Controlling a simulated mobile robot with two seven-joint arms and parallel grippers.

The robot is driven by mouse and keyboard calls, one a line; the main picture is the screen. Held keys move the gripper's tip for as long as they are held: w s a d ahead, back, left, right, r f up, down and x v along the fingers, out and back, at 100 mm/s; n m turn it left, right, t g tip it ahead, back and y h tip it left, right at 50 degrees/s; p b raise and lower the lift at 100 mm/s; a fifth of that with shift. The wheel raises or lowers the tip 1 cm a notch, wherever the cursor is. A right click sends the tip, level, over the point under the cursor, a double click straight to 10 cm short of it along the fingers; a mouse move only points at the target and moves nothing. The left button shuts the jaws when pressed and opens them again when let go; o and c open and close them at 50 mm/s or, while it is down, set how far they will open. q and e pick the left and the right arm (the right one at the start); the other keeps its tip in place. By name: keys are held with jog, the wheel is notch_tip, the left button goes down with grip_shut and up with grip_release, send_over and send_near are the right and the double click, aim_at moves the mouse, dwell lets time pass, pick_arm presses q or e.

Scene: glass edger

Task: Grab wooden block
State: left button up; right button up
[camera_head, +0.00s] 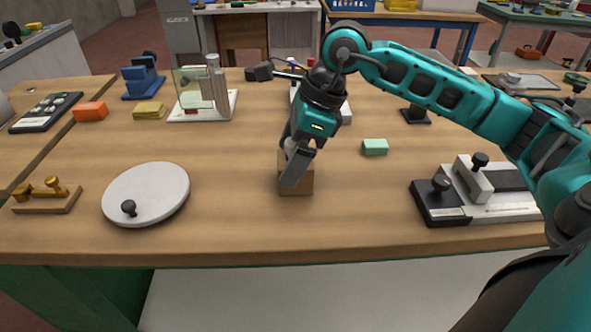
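A small brown wooden block (303,184) stands on the workbench near the middle of its front part. My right gripper (290,177) reaches down to it from above. A grey finger covers the block's upper and left front part. Whether the fingers touch the block, and whether they are open or shut on it, I cannot tell. The block appears to rest on the table. My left gripper is not in view.
On the workbench (240,225), a round white disc (150,192) with a black knob lies left of the block. A green block (375,147) lies to the right. A black-and-white fixture (436,205) stands at the right front. The front strip beside the wooden block is clear.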

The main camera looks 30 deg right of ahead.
jog(key=c, duration=1.1)
jog(key=shift+c, duration=0.2)
jog(key=shift+r, duration=0.15)
